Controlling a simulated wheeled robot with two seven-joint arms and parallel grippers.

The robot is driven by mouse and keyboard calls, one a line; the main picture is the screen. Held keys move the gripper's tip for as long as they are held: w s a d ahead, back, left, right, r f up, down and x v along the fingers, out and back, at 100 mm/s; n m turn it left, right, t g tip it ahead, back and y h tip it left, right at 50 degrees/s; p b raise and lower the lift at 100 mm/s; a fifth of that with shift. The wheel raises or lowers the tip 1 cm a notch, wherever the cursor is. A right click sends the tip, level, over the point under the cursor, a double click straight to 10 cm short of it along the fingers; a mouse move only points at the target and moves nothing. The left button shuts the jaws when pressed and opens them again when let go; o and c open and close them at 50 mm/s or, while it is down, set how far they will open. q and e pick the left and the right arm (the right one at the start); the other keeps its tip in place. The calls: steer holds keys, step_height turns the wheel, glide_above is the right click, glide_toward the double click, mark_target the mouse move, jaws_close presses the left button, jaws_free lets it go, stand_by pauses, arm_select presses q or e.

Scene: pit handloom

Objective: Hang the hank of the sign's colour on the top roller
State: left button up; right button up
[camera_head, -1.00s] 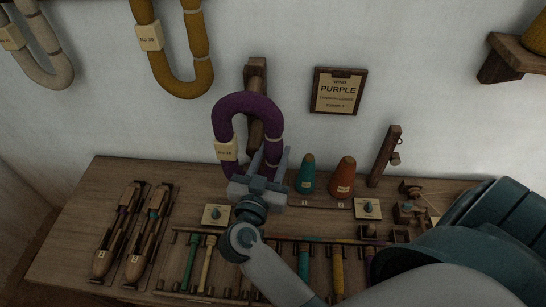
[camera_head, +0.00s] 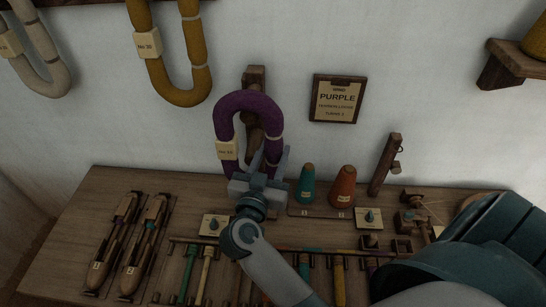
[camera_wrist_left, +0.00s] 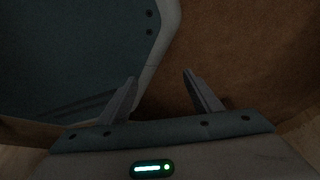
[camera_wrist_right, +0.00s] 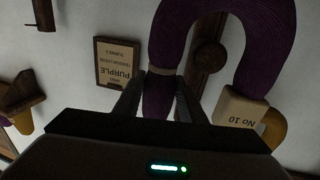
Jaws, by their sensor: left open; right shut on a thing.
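The sign (camera_head: 337,98) on the wall reads PURPLE; it also shows upside down in the right wrist view (camera_wrist_right: 117,62). My right gripper (camera_head: 270,166) is shut on one leg of the purple hank (camera_head: 249,102), low on its right side. The hank is an upright arch with a cream tag at its left. The wooden top roller (camera_head: 254,77) shows above and inside the arch. Its round end is inside the loop in the right wrist view (camera_wrist_right: 208,55). I cannot tell whether the hank rests on it. My left gripper (camera_wrist_left: 160,92) is open and empty.
Gold (camera_head: 174,60) and cream (camera_head: 38,70) hanks hang at upper left. The wooden bench (camera_head: 80,215) below carries shuttles (camera_head: 145,243), a teal cone (camera_head: 306,185), an orange cone (camera_head: 342,187), a post (camera_head: 384,165) and several coloured rods. A wall shelf (camera_head: 512,65) is at upper right.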

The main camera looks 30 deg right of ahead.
steer(key=shift+b+x, duration=0.45)
steer(key=shift+x, duration=0.3)
arm_select(q)
steer(key=w+d+r+t+b, duration=0.1)
steer(key=w+d+r+t, duration=0.1)
steer(key=w, duration=0.7)
steer(key=shift+w+d+r+t+h+b, duration=0.15)
steer(key=shift+d+r+t+h+b, duration=0.2)
steer(key=shift+d, duration=0.2)
arm_select(e)
steer(key=w+d, duration=0.1)
steer(key=w+d+f, duration=0.1)
steer(key=w, duration=0.1)
steer(key=w+d, duration=0.1)
steer(key=shift+w+f, duration=0.15)
steer(key=shift+f, duration=0.05)
arm_select(q)
steer(key=shift+d+f, duration=0.1)
